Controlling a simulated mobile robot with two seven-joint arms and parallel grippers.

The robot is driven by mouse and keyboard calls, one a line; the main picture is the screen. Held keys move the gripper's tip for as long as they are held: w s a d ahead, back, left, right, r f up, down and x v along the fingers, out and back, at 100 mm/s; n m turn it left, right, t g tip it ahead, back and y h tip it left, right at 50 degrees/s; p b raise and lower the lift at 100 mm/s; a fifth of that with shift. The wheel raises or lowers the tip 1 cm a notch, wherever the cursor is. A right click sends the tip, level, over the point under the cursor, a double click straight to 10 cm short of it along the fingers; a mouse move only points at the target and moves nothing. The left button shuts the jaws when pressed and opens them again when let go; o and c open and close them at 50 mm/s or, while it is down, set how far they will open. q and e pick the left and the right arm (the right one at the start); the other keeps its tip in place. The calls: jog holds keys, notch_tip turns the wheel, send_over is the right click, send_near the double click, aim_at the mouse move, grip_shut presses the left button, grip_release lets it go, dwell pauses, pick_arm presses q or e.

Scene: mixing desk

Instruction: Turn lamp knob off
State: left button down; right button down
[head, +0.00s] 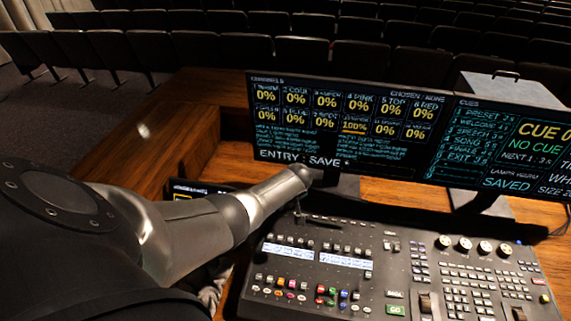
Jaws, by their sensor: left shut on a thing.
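My left arm comes in from the left, and its silver end reaches the console's back left corner. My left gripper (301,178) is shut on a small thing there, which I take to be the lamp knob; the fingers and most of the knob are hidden. A thin dark piece (298,207) shows just below the silver end, at the rear edge of the lighting console (385,262). I cannot make out the knob's setting or whether the lamp is lit. My right gripper is not in view.
Two monitors stand behind the console: a wide channel screen (345,125) close to my silver end, and a cue screen (505,150) at the right. The wooden desk (205,95) has bare space at the left. Rows of dark seats (240,50) lie beyond.

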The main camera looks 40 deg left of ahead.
pick_arm(q)
jog(key=shift+n, duration=0.3)
dwell(0.4)
jog(key=c, duration=0.7)
grip_release()
jog(key=shift+r, duration=0.1)
jog(key=shift+d+r+p, duration=0.2)
jog(key=shift+r+p, duration=0.35)
jog(key=shift+p+v, duration=2.45)
jog(key=shift+v, duration=4.5)
jog(key=shift+d, duration=0.15)
jog(key=shift+f, duration=0.1)
